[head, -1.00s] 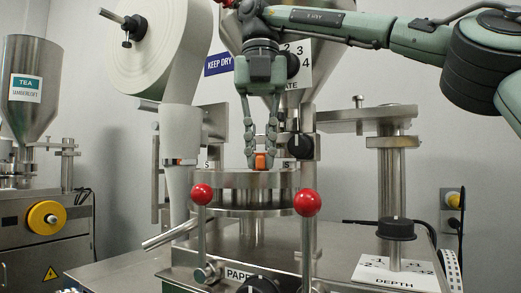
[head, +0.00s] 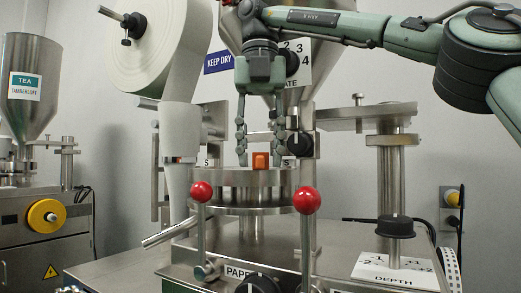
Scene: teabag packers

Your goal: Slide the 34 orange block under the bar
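A small orange block (head: 260,160) sits on top of the round steel disc (head: 240,180) of the packing machine. No number on the block is legible. My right gripper (head: 260,162) points down from above, with its fingers spread on either side of the block. A gap shows between each fingertip and the block, so the gripper is open and holds nothing. My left gripper is not in view. Which part is the task's bar I cannot tell; a flat steel arm (head: 345,120) reaches out at the right on a post.
Two levers with red knobs, left (head: 202,191) and right (head: 306,200), stand in front of the disc. A paper roll (head: 152,50) hangs at upper left. A black knob (head: 396,227) stands above the DEPTH plate (head: 375,268). A second tea machine (head: 40,235) is at far left.

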